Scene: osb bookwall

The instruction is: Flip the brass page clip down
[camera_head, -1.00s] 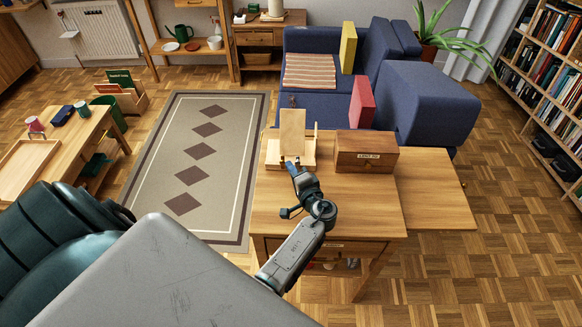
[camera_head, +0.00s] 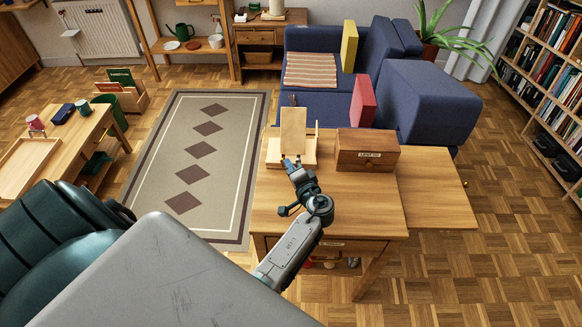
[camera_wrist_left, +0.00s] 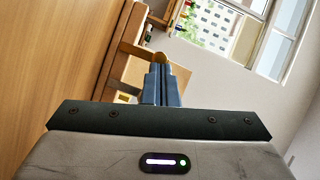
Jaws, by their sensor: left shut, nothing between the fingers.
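A pale wooden book stand (camera_head: 293,128) with an upright back board stands at the far left of the desk (camera_head: 330,205) in the head view. My left gripper (camera_head: 290,163) is just in front of the stand's lower ledge. In the left wrist view my left gripper (camera_wrist_left: 161,72) has its blue-grey fingers together, with nothing between them. A small rounded brass-coloured piece, probably the page clip (camera_wrist_left: 160,57), shows just beyond the fingertips. I cannot tell whether it touches them. The clip is too small to make out in the head view. My right gripper is not in view.
A wooden drawer box (camera_head: 367,152) with a label stands right of the stand. A side leaf (camera_head: 435,190) extends the desk to the right and is bare. A blue sofa (camera_head: 320,105) is behind the desk. The desk top in front of the box is clear.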

